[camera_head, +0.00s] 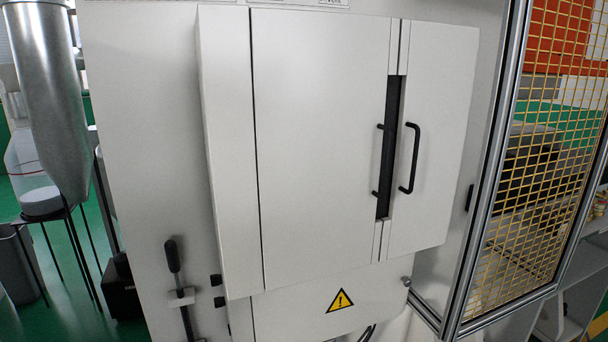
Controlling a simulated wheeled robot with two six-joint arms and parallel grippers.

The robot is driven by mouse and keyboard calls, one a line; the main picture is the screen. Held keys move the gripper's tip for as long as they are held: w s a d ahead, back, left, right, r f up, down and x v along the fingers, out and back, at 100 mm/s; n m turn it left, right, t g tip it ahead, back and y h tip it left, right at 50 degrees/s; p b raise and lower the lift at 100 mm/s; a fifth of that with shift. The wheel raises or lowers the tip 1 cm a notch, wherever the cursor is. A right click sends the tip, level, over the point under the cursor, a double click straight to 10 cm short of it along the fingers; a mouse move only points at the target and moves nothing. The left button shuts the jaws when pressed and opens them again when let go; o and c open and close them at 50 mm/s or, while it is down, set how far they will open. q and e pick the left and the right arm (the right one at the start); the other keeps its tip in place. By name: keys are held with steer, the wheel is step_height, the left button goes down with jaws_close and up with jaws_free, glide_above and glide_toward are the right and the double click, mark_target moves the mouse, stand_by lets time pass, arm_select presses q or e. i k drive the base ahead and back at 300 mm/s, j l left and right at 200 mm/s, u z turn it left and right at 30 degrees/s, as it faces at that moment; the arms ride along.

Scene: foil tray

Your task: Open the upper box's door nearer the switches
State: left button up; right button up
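The upper box (225,150) is a pale grey cabinet on a light panel. Its wide left door (318,140) has a slim black bar handle (377,160) near its right edge. Its narrower right door (436,140) has a larger black bar handle (414,158) near its left edge. A dark upright slot (389,150) lies between the two handles. Both doors look closed. Neither of my grippers is in view.
A yellow mesh guard (540,150) in a metal frame stands close on the right. A black-handled lever (173,258) is at the lower left. A yellow warning sign (340,300) is below the box. A metal cylinder (48,90) stands at the far left.

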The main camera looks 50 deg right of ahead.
mark_target(319, 79)
steer(key=z, duration=1.5)
